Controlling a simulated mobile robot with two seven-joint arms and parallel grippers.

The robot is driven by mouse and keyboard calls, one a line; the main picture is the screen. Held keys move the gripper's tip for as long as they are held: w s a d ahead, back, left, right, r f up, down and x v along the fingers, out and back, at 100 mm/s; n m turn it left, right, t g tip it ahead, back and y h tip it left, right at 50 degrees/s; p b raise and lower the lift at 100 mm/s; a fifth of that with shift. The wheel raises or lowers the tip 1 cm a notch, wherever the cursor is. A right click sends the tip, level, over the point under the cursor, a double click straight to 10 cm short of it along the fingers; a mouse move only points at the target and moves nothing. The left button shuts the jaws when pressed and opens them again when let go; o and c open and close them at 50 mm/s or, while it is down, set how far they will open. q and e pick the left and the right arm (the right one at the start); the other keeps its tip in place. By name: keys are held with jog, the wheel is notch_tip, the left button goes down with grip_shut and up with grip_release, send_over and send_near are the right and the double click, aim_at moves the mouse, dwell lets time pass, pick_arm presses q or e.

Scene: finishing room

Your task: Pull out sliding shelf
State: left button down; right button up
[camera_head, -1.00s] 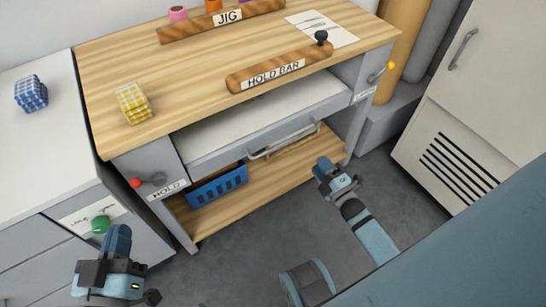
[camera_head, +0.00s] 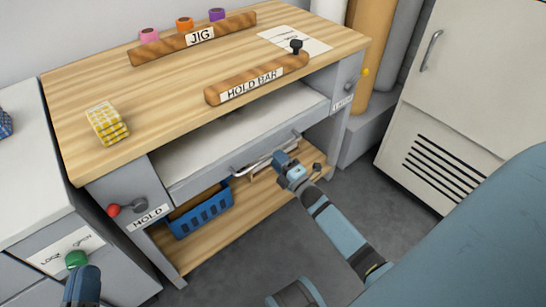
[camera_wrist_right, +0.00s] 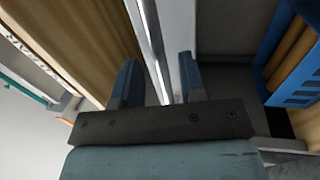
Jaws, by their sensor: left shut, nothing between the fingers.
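The sliding shelf (camera_head: 235,132) is a pale tray with a grey front under the wooden worktop. Its silver bar handle (camera_head: 250,165) runs along the front. My right gripper (camera_head: 283,162) is at the right part of this handle. In the right wrist view its two blue fingers (camera_wrist_right: 159,82) stand apart, with a silver bar (camera_wrist_right: 150,40) running between them. I cannot tell whether either finger touches it. My left gripper (camera_head: 82,285) is shut and empty at the bottom left, partly cut off by the frame, below a green knob (camera_head: 76,259).
A blue basket (camera_head: 200,212) sits on the lower wooden shelf (camera_head: 240,222). A HOLD lever with a red knob (camera_head: 113,210) is on the bench's left side; a yellow-knobbed lever (camera_head: 366,72) is on the right. The HOLD BAR (camera_head: 256,80) lies on the worktop. A cream cabinet (camera_head: 470,90) stands right.

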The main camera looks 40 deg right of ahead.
pick_arm(q)
jog(key=shift+f, duration=0.55)
pick_arm(e)
jog(key=shift+x, duration=1.45)
pick_arm(q)
jog(key=shift+r, duration=0.1)
pick_arm(e)
jog(key=shift+c, duration=0.4)
